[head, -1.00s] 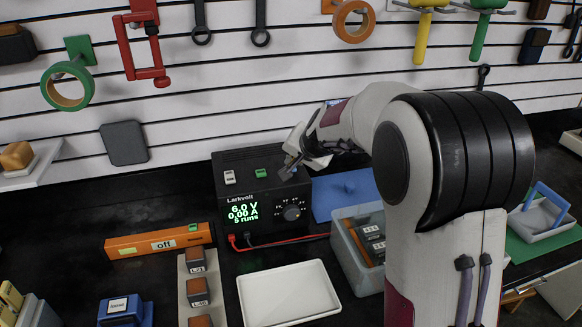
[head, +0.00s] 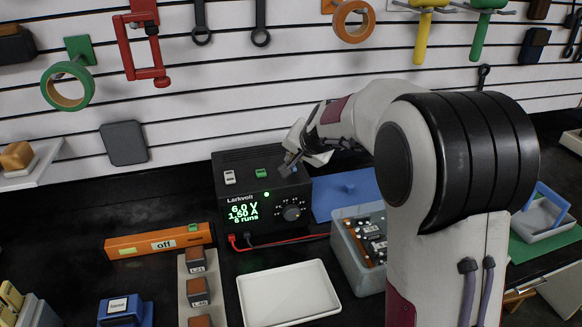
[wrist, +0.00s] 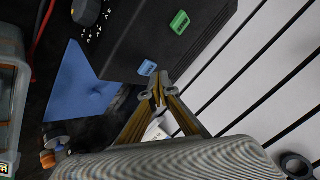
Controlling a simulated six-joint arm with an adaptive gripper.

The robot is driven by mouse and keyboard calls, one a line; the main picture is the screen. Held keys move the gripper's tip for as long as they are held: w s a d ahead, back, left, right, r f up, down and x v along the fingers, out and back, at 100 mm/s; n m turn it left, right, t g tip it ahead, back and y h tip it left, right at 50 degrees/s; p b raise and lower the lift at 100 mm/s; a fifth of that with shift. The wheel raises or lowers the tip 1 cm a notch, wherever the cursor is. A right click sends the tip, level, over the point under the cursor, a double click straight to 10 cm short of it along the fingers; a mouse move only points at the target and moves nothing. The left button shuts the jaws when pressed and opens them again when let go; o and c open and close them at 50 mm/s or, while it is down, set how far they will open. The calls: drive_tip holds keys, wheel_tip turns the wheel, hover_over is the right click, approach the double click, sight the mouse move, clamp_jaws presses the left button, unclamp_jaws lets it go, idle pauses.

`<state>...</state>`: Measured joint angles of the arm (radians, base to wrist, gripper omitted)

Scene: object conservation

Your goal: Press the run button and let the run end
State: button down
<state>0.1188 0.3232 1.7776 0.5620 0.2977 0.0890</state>
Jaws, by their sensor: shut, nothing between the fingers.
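The black Larkvolt power supply (head: 232,222) stands against the back wall. Its green display (head: 242,212) reads 6.0 V, 1.50 A and a run count that looks like 6. A small green light (head: 266,194) glows above the dial (head: 292,213). On its top are a white switch (head: 229,177), a green one (head: 261,173) and a blue button (wrist: 147,69). I cannot read which is the run button. My gripper (head: 289,166) is shut and empty at the top's right edge. In the wrist view its fingertips (wrist: 153,92) are close to the blue button; contact is unclear.
A white tray (head: 285,296) lies empty in front. An orange bar marked off (head: 125,246) and a block rack (head: 184,287) are at left.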

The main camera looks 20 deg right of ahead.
drive_tip(key=shift+r, duration=0.3)
drive_tip(key=shift+r, duration=2.45)
